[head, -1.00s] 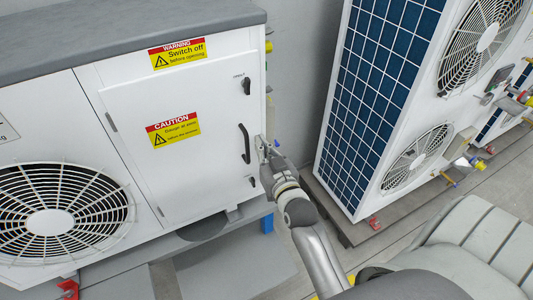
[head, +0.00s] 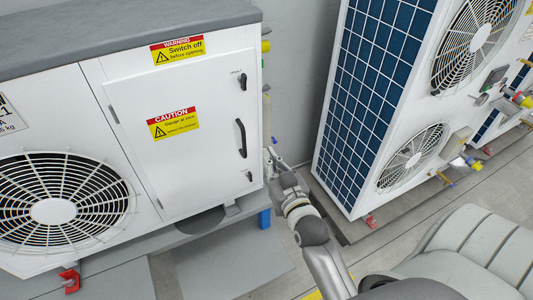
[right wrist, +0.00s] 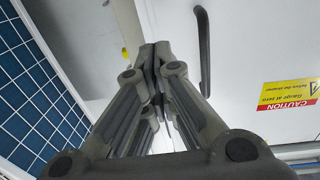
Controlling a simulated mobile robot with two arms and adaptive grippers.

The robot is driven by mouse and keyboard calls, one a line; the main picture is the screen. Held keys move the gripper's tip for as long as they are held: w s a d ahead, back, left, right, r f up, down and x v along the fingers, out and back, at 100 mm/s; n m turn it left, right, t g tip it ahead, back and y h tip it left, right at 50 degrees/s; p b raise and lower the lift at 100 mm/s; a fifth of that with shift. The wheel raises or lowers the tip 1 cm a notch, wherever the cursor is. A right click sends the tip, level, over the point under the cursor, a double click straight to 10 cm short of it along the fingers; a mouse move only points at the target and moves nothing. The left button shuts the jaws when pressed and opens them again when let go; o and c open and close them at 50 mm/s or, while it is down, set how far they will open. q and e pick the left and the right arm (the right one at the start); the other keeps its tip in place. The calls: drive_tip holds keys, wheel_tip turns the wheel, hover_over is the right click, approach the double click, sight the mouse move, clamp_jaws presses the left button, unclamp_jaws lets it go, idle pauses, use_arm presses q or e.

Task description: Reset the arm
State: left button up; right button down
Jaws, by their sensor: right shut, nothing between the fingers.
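My right arm comes in from the lower middle of the head view. Its gripper (head: 272,158) is beside the right edge of the white cabinet, low and right of the door handle (head: 241,138). In the right wrist view the gripper's fingers (right wrist: 155,58) are together with nothing between them. The black handle (right wrist: 204,52) shows right of the fingertips there, apart from them. The cabinet door (head: 180,170) looks closed. My left gripper is not in view.
The white cabinet with a fan (head: 53,211) fills the left. A unit with a blue grid panel (head: 370,90) and two fans stands at the right. A grey wall (head: 300,60) is behind the gap between them.

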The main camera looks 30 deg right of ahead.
drive_tip(key=shift+s+b, duration=0.55)
drive_tip(key=shift+s, duration=2.8)
drive_tip(key=s+a+f+n+g+y, duration=0.1)
drive_tip(key=s+a+f+g, duration=0.15)
drive_tip(key=f, duration=0.95)
drive_tip(key=s+a+f+g+y, duration=0.1)
drive_tip(key=s+a+f+g, duration=0.2)
drive_tip(key=f, duration=0.9)
drive_tip(key=s+a+f+n+g+y, duration=0.1)
drive_tip(key=s+a+f+g+y, duration=0.2)
drive_tip(key=f, duration=0.9)
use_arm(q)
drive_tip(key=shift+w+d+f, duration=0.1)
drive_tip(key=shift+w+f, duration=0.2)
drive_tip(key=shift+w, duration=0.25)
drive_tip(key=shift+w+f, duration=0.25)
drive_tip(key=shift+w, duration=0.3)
use_arm(e)
drive_tip(key=s+d+f+n+g+h, duration=0.1)
drive_tip(key=s+f+g, duration=0.3)
drive_tip(key=s+f, duration=0.6)
drive_tip(key=s+d+f+n+g, duration=0.1)
drive_tip(key=s+f+g, duration=0.3)
drive_tip(key=s+f, duration=0.6)
drive_tip(key=s, duration=0.6)
drive_tip(key=shift+s+d+h, duration=0.3)
drive_tip(key=shift+h, duration=0.1)
